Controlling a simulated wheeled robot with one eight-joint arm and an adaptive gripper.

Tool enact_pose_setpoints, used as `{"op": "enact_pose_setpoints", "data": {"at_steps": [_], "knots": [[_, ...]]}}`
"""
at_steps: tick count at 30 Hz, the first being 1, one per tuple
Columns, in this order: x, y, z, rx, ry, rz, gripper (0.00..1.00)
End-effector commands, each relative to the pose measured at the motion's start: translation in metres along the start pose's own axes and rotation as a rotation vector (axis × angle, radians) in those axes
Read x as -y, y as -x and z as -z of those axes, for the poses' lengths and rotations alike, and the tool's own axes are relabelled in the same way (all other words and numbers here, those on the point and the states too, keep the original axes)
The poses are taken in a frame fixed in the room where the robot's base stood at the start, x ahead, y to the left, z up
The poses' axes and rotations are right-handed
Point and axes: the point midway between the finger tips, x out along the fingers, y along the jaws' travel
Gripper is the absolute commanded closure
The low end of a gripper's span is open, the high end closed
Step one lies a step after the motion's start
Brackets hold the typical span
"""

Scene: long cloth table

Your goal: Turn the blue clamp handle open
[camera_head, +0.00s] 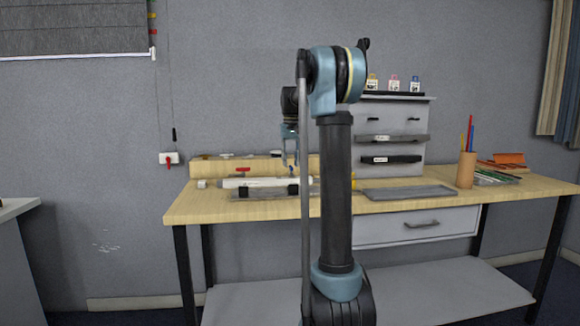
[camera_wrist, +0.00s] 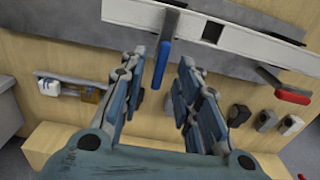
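The blue clamp handle (camera_wrist: 161,63) shows in the wrist view. It hangs from a white bar (camera_wrist: 215,35) and points down the picture, towards the space between my fingers. My gripper (camera_wrist: 158,82) is open, with one finger left of the handle and one right of it. I see no clear contact, and cannot tell how far apart they are in depth. In the head view my gripper (camera_head: 290,150) points down above the white bar (camera_head: 265,182) on the table.
A red handle (camera_wrist: 292,96) is at the bar's right, also in the head view (camera_head: 243,169). Several small dark and grey fittings (camera_wrist: 238,115) lie on the wood nearby. A grey tray (camera_head: 408,192), drawer unit (camera_head: 393,135) and pencil cup (camera_head: 466,170) stand to the right.

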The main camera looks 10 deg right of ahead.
Motion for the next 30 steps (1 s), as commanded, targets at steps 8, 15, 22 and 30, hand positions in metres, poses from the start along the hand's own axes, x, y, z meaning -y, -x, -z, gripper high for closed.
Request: {"op": "enact_pose_setpoints", "data": {"at_steps": [8, 15, 22, 30], "knots": [[-0.0001, -0.0139, -0.0002, 0.0, 0.0, 0.0, 0.7], [-0.0001, -0.0139, -0.0001, 0.0, 0.0, 0.0, 0.75], [-0.0001, -0.0137, -0.0001, 0.0, 0.0, 0.0, 1.0], [-0.0001, -0.0136, -0.0001, 0.0, 0.019, 0.0, 1.0]]}}
